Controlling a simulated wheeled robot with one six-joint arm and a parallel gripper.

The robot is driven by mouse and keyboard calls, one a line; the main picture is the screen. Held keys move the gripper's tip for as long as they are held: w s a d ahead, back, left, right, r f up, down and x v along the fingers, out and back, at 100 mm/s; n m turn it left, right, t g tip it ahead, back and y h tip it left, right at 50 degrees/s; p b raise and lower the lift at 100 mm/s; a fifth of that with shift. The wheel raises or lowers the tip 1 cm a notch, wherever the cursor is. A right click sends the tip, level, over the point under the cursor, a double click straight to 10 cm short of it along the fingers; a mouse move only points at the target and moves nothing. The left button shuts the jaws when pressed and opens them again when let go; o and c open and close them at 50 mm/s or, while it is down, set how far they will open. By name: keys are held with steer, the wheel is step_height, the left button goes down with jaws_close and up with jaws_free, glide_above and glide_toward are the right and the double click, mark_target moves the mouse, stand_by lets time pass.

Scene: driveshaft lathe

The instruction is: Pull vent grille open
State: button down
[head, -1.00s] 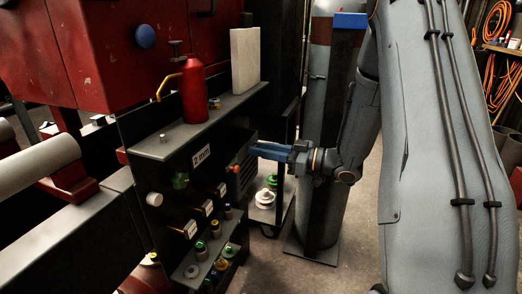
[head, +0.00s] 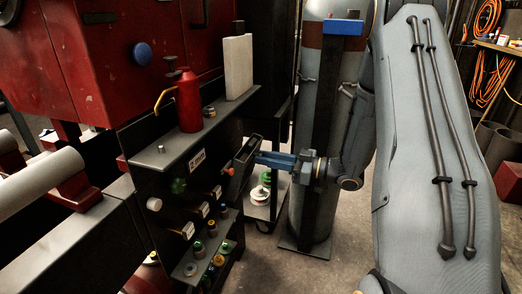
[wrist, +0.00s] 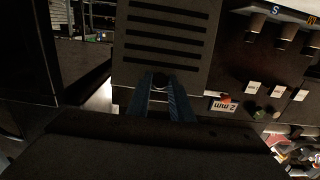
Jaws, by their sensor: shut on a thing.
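The vent grille (head: 242,168) is a dark plate on the right end of the black cabinet. In the head view it stands angled out from the cabinet, seen nearly edge-on. In the wrist view the grille (wrist: 165,38) shows its face with several horizontal slots. My gripper (head: 260,158) has blue fingers and reaches the grille from the right. In the wrist view my gripper (wrist: 160,88) is shut on a small round dark knob (wrist: 161,79) near the grille's edge. The fingers partly hide the knob.
The black cabinet (head: 160,190) carries a red oil can (head: 189,102) and a pale block (head: 237,66) on top. Colored caps sit on its lower shelf (head: 190,268). A grey gas cylinder (head: 318,60) stands behind my arm. Floor (head: 262,262) is open at lower center.

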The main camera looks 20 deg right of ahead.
steer(key=shift+s+d+f+p, duration=0.35)
steer(key=shift+d+f+p, duration=0.1)
steer(key=shift+f, duration=0.2)
steer(key=shift+s+d+f+p, duration=0.3)
steer(key=shift+d+f+p, duration=0.1)
steer(key=shift+f, duration=0.3)
steer(key=shift+s+d+f+p, duration=0.35)
steer(key=shift+d+f+p, duration=0.1)
steer(key=shift+f, duration=0.2)
steer(key=shift+s+f, duration=0.1)
steer(key=shift+f, duration=0.05)
steer(key=c, duration=1.6)
jaws_free()
steer(key=shift+d, duration=0.1)
steer(key=p+v, duration=0.1)
steer(key=v, duration=0.6)
steer(key=shift+s+d, duration=0.15)
steer(key=shift+d, duration=0.15)
